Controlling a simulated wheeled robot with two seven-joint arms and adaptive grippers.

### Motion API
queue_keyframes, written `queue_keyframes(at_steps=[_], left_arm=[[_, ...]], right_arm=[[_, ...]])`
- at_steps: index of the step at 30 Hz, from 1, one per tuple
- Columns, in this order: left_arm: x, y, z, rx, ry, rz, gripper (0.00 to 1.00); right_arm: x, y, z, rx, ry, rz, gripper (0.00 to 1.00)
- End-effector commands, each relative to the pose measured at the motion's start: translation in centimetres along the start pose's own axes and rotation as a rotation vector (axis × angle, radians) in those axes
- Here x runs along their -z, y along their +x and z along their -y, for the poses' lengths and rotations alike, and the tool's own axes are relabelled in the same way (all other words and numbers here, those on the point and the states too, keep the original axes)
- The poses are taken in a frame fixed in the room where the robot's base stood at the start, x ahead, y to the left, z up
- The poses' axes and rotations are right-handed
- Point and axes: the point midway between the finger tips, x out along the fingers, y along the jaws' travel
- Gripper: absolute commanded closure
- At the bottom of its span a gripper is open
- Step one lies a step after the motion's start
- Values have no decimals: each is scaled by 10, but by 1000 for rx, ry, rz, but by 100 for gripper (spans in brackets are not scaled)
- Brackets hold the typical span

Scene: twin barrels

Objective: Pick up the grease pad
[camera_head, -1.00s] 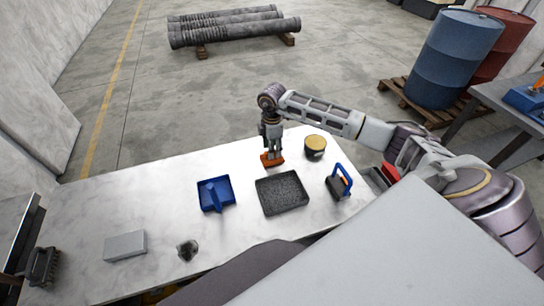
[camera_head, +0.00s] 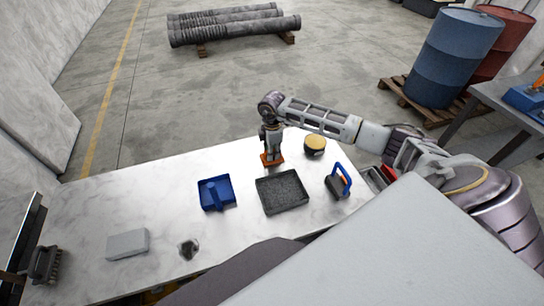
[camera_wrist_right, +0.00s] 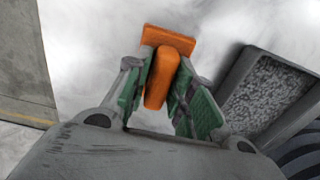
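An orange pad with a raised grip (camera_head: 272,160), which looks like the grease pad, is at the far edge of the white table. My right gripper (camera_head: 271,152) points down over it. In the right wrist view, the orange grip (camera_wrist_right: 160,78) lies between the green-padded fingers of my right gripper (camera_wrist_right: 165,85), which look closed against both its sides. The flat orange base shows beyond the fingertips. Whether the pad touches the table is hard to tell. My left gripper is not in view.
A dark textured tray (camera_head: 282,207), a yellow-topped pot (camera_head: 315,145) and a blue-handled tool (camera_head: 338,182) are near the right gripper. A blue tray (camera_head: 230,203), grey block (camera_head: 127,243), dark lump (camera_head: 188,249) and black brush (camera_head: 44,265) are further left.

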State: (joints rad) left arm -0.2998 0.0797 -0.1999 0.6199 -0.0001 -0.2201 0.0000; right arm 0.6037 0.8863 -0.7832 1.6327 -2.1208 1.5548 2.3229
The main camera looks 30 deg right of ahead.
Motion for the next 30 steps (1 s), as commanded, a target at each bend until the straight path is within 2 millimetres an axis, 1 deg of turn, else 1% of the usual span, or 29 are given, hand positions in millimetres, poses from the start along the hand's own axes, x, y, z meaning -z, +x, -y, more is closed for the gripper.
queue_keyframes(at_steps=[1, 4, 5, 12, 17, 23, 30], left_arm=[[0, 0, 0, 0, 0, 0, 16], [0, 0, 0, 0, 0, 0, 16], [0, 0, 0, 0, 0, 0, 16], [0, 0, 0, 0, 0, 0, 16], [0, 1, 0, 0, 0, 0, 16], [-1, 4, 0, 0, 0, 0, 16], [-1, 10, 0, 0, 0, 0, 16]], right_arm=[[0, 0, 0, 0, 0, 0, 86], [0, 0, 0, 0, 0, 0, 99], [0, 0, 0, 0, 0, 0, 100], [0, 0, 0, 0, 0, 0, 100], [0, -5, -1, -1, 0, 0, 100], [0, -22, -1, -3, 0, 0, 100], [0, -57, -1, -3, -1, -1, 100]])
